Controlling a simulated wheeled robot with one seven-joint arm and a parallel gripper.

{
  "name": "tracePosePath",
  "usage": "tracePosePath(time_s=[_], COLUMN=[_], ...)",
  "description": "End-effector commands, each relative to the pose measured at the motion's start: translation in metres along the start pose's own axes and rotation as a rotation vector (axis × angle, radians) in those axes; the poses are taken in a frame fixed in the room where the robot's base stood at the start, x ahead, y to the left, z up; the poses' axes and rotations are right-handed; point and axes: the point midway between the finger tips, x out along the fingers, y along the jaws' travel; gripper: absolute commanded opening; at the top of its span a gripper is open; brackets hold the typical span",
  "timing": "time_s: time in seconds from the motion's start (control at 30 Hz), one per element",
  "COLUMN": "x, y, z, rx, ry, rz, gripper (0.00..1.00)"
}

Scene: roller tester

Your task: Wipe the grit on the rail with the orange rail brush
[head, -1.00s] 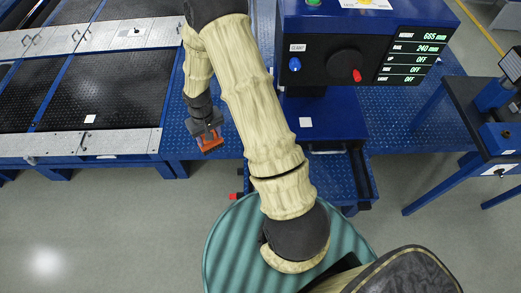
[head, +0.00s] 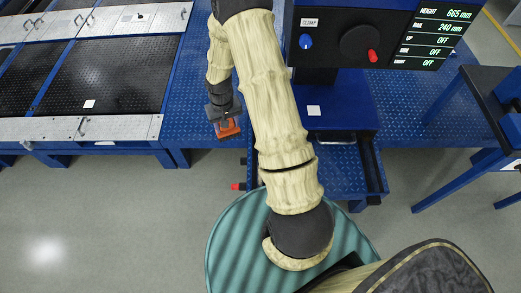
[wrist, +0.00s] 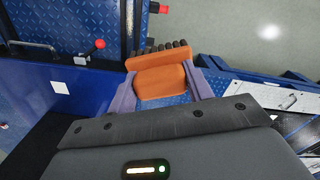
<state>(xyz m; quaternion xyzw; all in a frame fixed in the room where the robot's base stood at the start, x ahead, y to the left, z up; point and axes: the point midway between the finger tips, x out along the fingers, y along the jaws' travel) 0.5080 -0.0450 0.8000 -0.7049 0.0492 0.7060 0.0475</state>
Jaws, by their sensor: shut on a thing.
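The orange rail brush (wrist: 162,80) is between the two fingers of my gripper (wrist: 160,88) in the wrist view, with its dark bristles pointing away from the palm. My gripper is shut on it. In the head view the brush (head: 229,130) shows as a small orange block under my gripper (head: 225,117), above the front edge of the blue deck, left of the drawer. I cannot make out the grit in any view, nor tell which part is the rail.
A control console (head: 400,38) with a knob and readouts stands right of my arm. An open blue drawer (head: 345,178) is below it. Black panels (head: 115,72) with a silver front strip (head: 120,128) lie left. A blue-legged bench (head: 455,105) is at the right.

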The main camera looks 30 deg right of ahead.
Motion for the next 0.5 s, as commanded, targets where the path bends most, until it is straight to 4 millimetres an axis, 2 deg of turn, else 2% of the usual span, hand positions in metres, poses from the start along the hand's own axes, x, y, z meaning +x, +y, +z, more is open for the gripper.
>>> tracePosePath(time_s=[0.03,0.5], x=[0.024,0.133], y=[0.006,0.065], z=[-0.002,-0.017], rx=[0.019,0.192], ry=[0.000,-0.002], rz=[0.000,0.001], gripper=[0.32,0.32])
